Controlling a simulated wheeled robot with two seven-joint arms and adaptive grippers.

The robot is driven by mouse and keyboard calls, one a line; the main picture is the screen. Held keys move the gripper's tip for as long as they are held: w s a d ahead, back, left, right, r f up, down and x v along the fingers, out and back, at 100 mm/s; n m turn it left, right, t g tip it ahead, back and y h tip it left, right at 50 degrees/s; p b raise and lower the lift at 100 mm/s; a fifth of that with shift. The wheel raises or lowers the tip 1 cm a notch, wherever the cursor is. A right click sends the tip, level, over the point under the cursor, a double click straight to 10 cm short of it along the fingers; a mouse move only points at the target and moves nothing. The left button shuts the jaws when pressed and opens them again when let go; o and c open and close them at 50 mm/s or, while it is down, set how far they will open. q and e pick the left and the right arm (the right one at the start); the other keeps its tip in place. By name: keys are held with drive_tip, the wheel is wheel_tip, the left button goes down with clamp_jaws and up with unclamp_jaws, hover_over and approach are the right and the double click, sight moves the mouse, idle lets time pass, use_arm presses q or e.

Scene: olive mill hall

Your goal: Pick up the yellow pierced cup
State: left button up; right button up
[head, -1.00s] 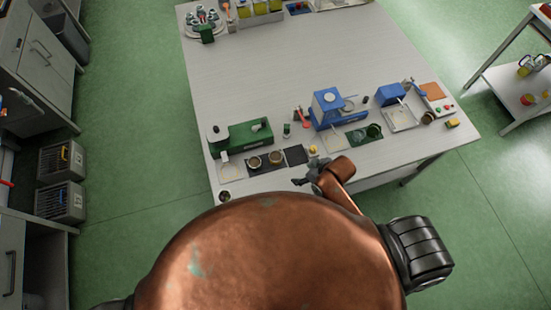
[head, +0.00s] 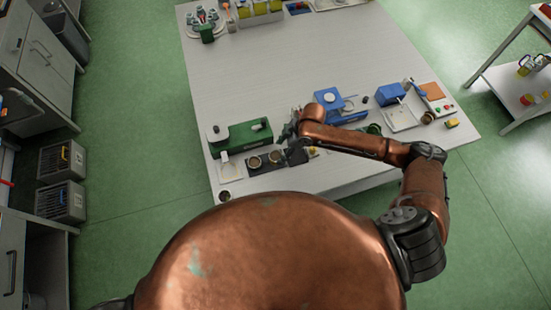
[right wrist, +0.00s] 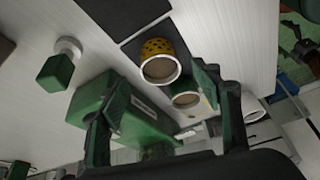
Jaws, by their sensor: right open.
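The yellow pierced cup (right wrist: 160,62) stands on a dark mat in the right wrist view, its wall dotted with dark holes and its pale round opening facing the camera. In the head view I take it to be the right one (head: 275,158) of two small round cups. A second, greenish cup (right wrist: 186,98) stands close beside it. My right gripper (head: 289,132) is over the table beside the cups. In the right wrist view its two green-black fingers (right wrist: 160,88) are spread apart, empty, with the yellow cup showing between and beyond them. My left gripper is not in view.
A long green device (head: 240,136) stands just behind the cups. A dark square (head: 297,156) lies to their right. A green block with a white knob (right wrist: 56,72) stands close by in the wrist view. A blue device (head: 328,100) stands further right. The table's middle is clear.

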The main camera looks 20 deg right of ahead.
sight(276, 159)
drive_tip(key=x, duration=0.6)
drive_tip(key=shift+a, duration=0.1)
drive_tip(key=c, duration=1.3)
drive_tip(key=shift+c, duration=0.2)
drive_tip(key=shift+r, duration=0.1)
